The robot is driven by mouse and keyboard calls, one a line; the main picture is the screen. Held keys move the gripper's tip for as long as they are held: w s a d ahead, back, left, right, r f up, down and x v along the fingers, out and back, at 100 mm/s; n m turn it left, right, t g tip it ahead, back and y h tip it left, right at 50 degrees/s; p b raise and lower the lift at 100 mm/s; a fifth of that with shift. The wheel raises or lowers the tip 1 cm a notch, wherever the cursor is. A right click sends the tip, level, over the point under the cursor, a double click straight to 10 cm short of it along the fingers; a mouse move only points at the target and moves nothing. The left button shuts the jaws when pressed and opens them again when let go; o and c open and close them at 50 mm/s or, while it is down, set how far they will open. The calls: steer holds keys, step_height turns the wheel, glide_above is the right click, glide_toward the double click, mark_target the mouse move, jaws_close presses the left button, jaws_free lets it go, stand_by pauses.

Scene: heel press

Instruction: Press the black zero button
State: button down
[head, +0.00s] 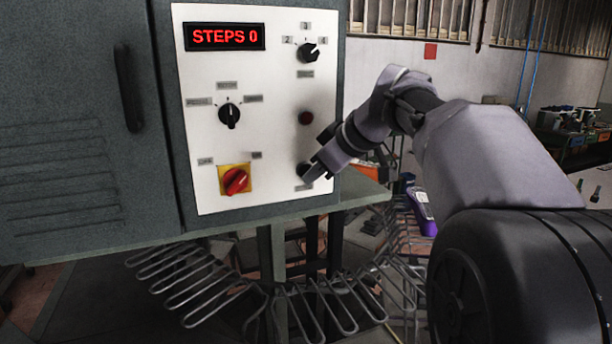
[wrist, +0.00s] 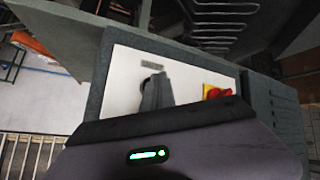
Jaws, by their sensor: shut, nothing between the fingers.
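The white control panel (head: 270,130) is on the front of a grey cabinet. A black round button (head: 302,169) is low on its right side, partly covered by my gripper; a small label is below it. My gripper (head: 309,178) is shut and empty, its fingertips at that button. In the wrist view, my gripper's fingers (wrist: 157,78) overlap the black button (wrist: 146,84), and only its edge shows. I cannot tell whether the tips touch it. The red display (head: 226,37) reads "STEPS 0".
A dark red round button or lamp (head: 306,118) is above the black button. A black selector (head: 308,53) is at upper right, another (head: 229,115) at middle left. A red rotary switch on yellow (head: 235,180) is at lower left. A wire rack (head: 270,290) curves below the cabinet.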

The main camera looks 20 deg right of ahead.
steer(key=shift+s, duration=0.3)
steer(key=shift+s+b, duration=1.3)
steer(key=shift+s, duration=1.15)
